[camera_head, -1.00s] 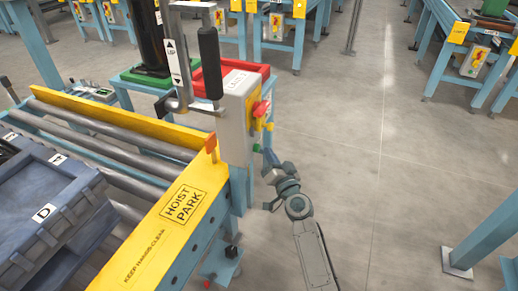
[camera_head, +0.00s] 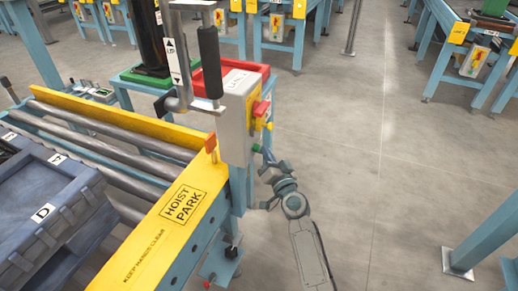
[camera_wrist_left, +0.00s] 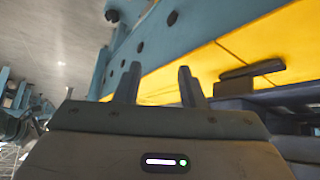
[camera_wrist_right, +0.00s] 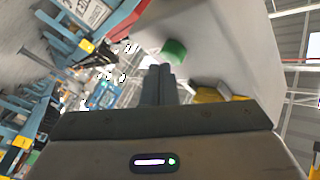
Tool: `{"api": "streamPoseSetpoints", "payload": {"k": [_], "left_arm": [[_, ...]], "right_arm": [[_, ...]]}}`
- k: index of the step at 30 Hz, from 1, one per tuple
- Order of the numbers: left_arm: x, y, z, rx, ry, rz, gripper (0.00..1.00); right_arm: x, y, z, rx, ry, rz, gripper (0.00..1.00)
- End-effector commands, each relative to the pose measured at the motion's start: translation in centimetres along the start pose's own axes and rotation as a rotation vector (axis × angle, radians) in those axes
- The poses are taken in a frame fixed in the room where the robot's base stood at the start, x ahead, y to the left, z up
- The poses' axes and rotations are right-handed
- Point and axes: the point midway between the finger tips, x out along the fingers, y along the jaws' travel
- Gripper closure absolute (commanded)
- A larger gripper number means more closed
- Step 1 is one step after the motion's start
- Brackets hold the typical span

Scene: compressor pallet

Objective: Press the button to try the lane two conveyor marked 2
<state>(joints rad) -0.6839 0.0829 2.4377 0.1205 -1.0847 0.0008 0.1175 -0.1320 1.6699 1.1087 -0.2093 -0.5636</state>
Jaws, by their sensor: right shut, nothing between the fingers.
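A grey control box (camera_head: 236,118) stands at the end of the near roller conveyor; the label on its top is too small to read surely. On its right face are a red knob with yellow behind it (camera_head: 261,110) and a low green button (camera_head: 257,148). My right gripper (camera_head: 265,154) is beside the box, close to the green button. In the right wrist view its fingers are together and empty, with the green button (camera_wrist_right: 173,50) just beyond the tips; I cannot tell whether they touch. My left gripper (camera_wrist_left: 158,84) is open and empty beneath a yellow-and-blue frame.
The yellow rail (camera_head: 170,225) reads "HOIST PARK". A grey-blue crate (camera_head: 75,180) marked D sits on the rollers. A black-gripped handle (camera_head: 210,62) and a red bin (camera_head: 250,70) are by the box. Floor to the right is open; other conveyors stand behind.

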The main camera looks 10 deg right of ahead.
Motion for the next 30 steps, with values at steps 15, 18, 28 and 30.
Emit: {"api": "streamPoseSetpoints", "payload": {"k": [15, 18, 28, 30], "left_arm": [[0.2, 0.02, 0.08, -0.002, 0.002, 0.0, 0.64], [0.23, 0.02, 0.1, -0.002, 0.002, 0.0, 0.64], [0.25, 0.02, 0.11, -0.002, 0.002, 0.0, 0.64], [0.25, 0.02, 0.11, -0.002, 0.002, 0.0, 0.64]], "right_arm": [[0.47, -0.34, 0.32, 0.001, 0.001, -0.001, 1.0], [0.55, -0.41, 0.37, 0.001, 0.001, -0.001, 1.0], [0.65, -0.48, 0.45, 0.0, 0.0, 0.0, 1.0], [0.65, -0.48, 0.45, 0.0, 0.0, 0.0, 1.0]]}}
